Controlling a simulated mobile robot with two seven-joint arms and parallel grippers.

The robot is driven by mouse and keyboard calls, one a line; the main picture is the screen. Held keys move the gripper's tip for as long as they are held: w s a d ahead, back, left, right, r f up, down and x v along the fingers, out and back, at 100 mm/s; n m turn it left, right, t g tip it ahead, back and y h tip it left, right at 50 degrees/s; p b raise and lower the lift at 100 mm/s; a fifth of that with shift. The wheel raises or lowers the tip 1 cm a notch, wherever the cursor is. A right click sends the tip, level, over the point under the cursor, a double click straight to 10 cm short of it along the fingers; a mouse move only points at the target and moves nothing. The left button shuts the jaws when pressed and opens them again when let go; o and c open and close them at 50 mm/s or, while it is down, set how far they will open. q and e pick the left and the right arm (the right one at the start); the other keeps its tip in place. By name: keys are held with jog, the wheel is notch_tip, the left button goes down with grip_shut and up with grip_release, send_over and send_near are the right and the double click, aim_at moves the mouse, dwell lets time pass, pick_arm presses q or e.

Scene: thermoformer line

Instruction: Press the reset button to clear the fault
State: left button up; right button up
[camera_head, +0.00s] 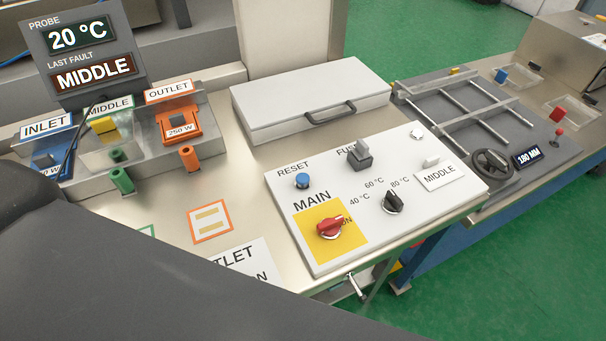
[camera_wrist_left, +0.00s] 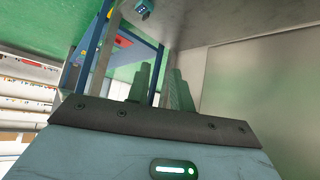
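The reset button (camera_head: 302,181) is a round blue cap under the word RESET, near the far left corner of the white control panel (camera_head: 330,190) in the head view. Nothing covers it. The display (camera_head: 88,50) at the upper left reads PROBE 20 °C and LAST FAULT MIDDLE. My left gripper (camera_wrist_left: 160,82) shows only in the left wrist view. Its two ridged green fingers stand apart with nothing visible between them. The button does not show in that view, so the distance to it cannot be told. My right gripper is not in view.
The panel also carries a red main switch (camera_head: 330,227) on yellow, a black dial (camera_head: 393,202) and a grey fuse block (camera_head: 359,157). A white lidded box (camera_head: 310,95) stands behind it. Blue, yellow-green and orange heater slots stand at left. My dark arm covers the lower left.

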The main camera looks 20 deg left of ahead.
pick_arm(q)
grip_shut()
dwell(0.8)
dwell(0.6)
